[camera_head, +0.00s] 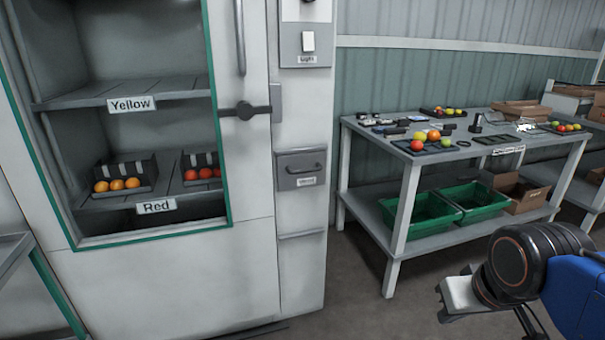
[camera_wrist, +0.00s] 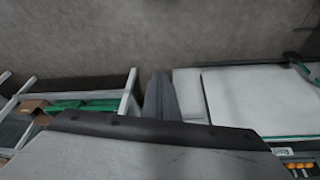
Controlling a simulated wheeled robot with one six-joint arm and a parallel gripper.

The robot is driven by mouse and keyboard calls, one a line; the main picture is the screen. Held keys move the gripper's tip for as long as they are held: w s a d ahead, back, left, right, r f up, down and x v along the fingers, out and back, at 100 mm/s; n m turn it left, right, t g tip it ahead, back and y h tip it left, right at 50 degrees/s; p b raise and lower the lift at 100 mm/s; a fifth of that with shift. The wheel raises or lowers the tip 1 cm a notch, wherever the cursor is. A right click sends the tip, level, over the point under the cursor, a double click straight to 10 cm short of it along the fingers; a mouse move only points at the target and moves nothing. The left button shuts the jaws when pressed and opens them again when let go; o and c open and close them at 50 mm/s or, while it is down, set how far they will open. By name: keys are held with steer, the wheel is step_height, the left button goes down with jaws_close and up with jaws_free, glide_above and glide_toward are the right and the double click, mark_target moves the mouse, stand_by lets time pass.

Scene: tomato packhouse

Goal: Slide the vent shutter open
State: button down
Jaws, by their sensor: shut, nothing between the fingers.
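The vent shutter (camera_head: 288,183) looks like a small grey plate with a dark bar handle (camera_head: 305,169) on the narrow right part of the white cabinet front. A small label on it is too small to read surely. I cannot tell from the plate how far it is slid. My gripper (camera_head: 444,301) is at the lower right in the head view, well to the right of the shutter and apart from it. Its shut, empty fingers (camera_wrist: 160,97) point up in the wrist view, where the shutter cannot be made out.
A light switch (camera_head: 308,42) sits above the shutter. Left of it is a cabinet door latch (camera_head: 245,111) and a window onto shelves of tomatoes. A table (camera_head: 400,163) with tomatoes and tools stands right, green crates (camera_head: 425,216) below. Bare floor (camera_head: 345,270) lies between.

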stand_by(0.3)
steer(key=c, duration=2.1)
jaws_free()
steer(key=shift+o, duration=0.3)
steer(key=w+a+r+m+t, duration=0.1)
steer(key=w+a+m, duration=0.1)
steer(key=w, duration=0.5)
steer(key=w+a+r+m+t+y, duration=0.1)
steer(key=w+a+r+m+t, duration=0.1)
steer(key=w+a, duration=0.2)
steer(key=w+a+r+m+t+y, duration=0.1)
steer(key=w+a+m+t, duration=0.1)
steer(key=w, duration=0.8)
steer(key=shift+a+r+m, duration=0.15)
steer(key=shift+a+m, duration=0.15)
steer(key=shift+a, duration=0.1)
steer(key=m+t+y, duration=0.2)
steer(key=m+t, duration=0.3)
steer(key=m, duration=0.3)
glide_toward(306, 171)
steer(key=x, duration=1)
steer(key=shift+w, duration=0.35)
steer(key=shift+f, duration=0.2)
jaws_close()
